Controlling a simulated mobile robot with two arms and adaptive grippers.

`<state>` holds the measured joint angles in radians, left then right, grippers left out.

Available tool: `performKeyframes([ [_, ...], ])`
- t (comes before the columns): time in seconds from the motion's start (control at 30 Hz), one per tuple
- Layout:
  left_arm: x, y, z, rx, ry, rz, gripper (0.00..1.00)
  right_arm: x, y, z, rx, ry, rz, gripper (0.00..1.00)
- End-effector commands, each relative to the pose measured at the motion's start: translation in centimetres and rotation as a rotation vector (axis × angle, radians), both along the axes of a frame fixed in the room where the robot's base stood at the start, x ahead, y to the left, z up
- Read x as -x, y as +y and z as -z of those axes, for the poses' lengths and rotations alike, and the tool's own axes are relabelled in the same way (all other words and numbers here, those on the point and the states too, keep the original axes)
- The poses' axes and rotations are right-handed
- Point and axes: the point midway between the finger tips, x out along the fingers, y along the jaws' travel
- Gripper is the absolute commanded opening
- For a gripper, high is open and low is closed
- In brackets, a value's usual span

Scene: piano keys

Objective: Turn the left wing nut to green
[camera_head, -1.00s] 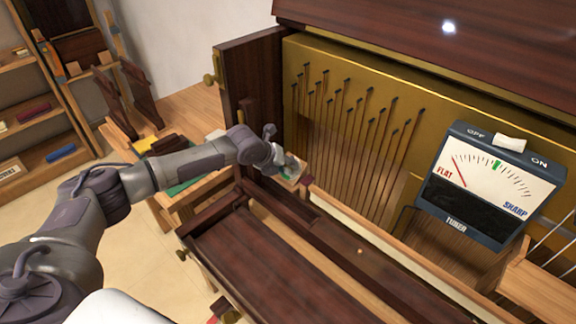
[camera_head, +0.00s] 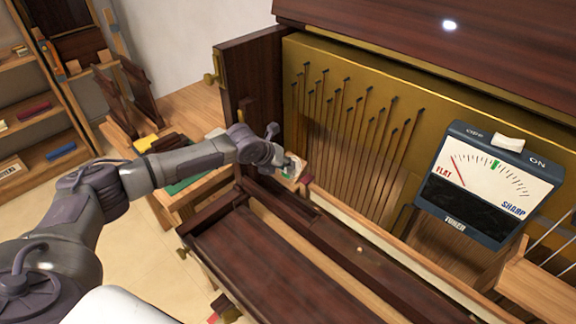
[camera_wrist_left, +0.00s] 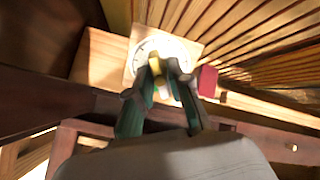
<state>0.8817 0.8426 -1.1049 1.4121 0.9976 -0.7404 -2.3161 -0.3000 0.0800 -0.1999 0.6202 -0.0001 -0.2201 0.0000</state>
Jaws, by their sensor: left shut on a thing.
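My left gripper (camera_head: 286,165) reaches into the left end of the open piano, low beside the strings. In the left wrist view, the left gripper (camera_wrist_left: 160,78) is shut on a small yellowish thing, likely the left wing nut (camera_wrist_left: 158,66), over a round white dial on a wooden block (camera_wrist_left: 108,52). The fingers cover most of the nut and part of the dial. The tuner (camera_head: 490,185) stands at the right with its needle on the red FLAT side; a green mark is at the top of its scale. My right gripper is not in view.
Strings (camera_head: 345,125) run close to the gripper over a gold plate. A dark red block (camera_wrist_left: 207,80) sits just right of the dial. The dark piano side panel (camera_head: 252,75) stands behind the gripper. A shelf (camera_head: 40,135) is at the far left.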

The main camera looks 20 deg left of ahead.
Motion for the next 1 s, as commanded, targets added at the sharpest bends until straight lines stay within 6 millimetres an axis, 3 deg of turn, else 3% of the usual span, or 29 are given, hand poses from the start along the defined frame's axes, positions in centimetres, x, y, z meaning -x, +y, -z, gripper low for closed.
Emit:
performKeyframes([
  [0.27, 0.0, 0.05, 0.0, -0.014, -0.004, 0.016, 0.0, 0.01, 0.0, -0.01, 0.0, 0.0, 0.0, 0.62],
  [1.0, 0.01, 0.06, 0.02, -0.245, -0.084, 0.308, 0.0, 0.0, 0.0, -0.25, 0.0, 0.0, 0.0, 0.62],
])
